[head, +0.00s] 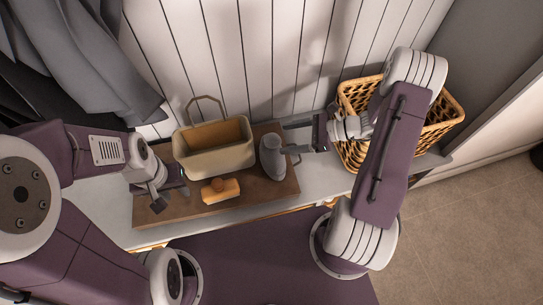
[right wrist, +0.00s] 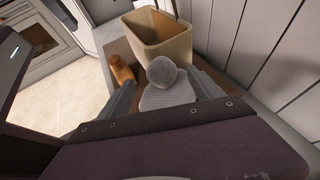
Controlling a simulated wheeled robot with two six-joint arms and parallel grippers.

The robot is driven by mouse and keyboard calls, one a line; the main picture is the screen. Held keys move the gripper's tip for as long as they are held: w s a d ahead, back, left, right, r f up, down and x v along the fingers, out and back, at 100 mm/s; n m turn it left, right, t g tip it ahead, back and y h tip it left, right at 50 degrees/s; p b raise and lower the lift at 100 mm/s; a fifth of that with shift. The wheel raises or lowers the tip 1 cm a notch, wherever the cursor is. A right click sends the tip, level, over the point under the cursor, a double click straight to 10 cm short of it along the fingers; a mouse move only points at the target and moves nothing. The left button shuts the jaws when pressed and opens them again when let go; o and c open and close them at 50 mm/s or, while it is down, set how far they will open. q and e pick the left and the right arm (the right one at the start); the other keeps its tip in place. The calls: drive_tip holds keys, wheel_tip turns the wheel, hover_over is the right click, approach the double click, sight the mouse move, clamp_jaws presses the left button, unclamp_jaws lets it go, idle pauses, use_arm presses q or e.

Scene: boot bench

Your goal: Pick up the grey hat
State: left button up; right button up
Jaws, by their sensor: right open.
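The grey hat (head: 272,160) stands on the brown board (head: 285,185), just right of the tan bin. In the right wrist view the hat (right wrist: 167,97) has a round pompom on top and sits between my two fingers. My right gripper (head: 294,142) is open, reaching in from the right, with its fingers on either side of the hat; I cannot tell whether they touch it. My left gripper (head: 162,198) is low at the left end of the board, away from the hat; its finger gap is unclear.
The tan bin (head: 214,160) with a raised handle stands on the board, close to the hat. An orange-brown object (head: 220,190) lies in front of it. A wicker basket (head: 440,125) is behind my right arm. A panelled white wall (head: 260,50) rises behind the bench.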

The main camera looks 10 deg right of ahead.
sight(272, 151)
drive_tip(key=b+x, duration=0.3)
drive_tip(key=x, duration=0.6)
drive_tip(key=shift+w, duration=0.1)
clamp_jaws()
